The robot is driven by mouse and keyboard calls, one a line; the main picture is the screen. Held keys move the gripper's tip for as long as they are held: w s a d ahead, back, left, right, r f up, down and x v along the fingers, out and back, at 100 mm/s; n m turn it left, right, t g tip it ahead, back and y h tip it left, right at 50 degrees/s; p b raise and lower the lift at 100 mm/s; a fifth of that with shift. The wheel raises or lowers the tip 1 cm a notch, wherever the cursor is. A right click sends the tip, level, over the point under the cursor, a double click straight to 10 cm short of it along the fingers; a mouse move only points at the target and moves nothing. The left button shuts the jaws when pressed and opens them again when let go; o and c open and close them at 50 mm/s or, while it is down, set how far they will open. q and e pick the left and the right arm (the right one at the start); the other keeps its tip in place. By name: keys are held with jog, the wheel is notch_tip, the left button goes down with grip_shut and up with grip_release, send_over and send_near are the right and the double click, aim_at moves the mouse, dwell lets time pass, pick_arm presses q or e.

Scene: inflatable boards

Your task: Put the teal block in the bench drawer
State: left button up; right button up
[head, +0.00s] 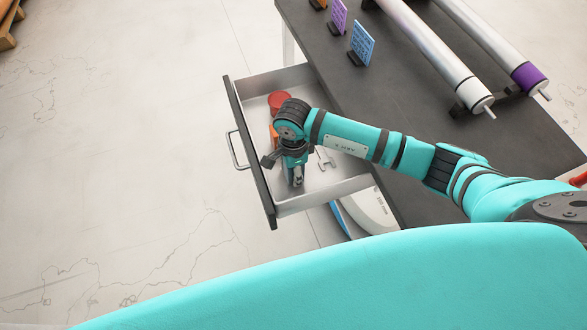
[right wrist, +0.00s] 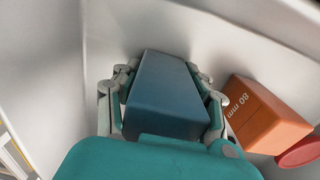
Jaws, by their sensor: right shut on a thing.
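The bench drawer (head: 345,186) stands pulled out from the dark bench, with its pale inside open to view. My right gripper (head: 297,180) points down inside it, near the front panel. In the right wrist view its fingers (right wrist: 166,98) are shut on the dark teal block (right wrist: 168,82), one on each side. The block is inside the drawer walls; I cannot tell whether it touches the floor. In the head view the gripper largely hides the block. My left gripper is not in view.
An orange block (right wrist: 268,115) marked 80 mm and a red round piece (head: 279,99) lie in the drawer beside the gripper. A small pale bracket (head: 326,158) lies on the other side. Rolls (head: 425,50) and small upright cards (head: 361,43) are on the bench top (head: 400,120).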

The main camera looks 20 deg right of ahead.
jog(key=shift+f, duration=0.2)
jog(key=o, duration=1.3)
jog(key=shift+r, duration=0.1)
jog(key=shift+o, duration=0.2)
jog(key=shift+r, duration=0.1)
notch_tip(320, 180, up, 12)
jog(key=shift+r+b, duration=0.1)
jog(key=shift+b, duration=0.55)
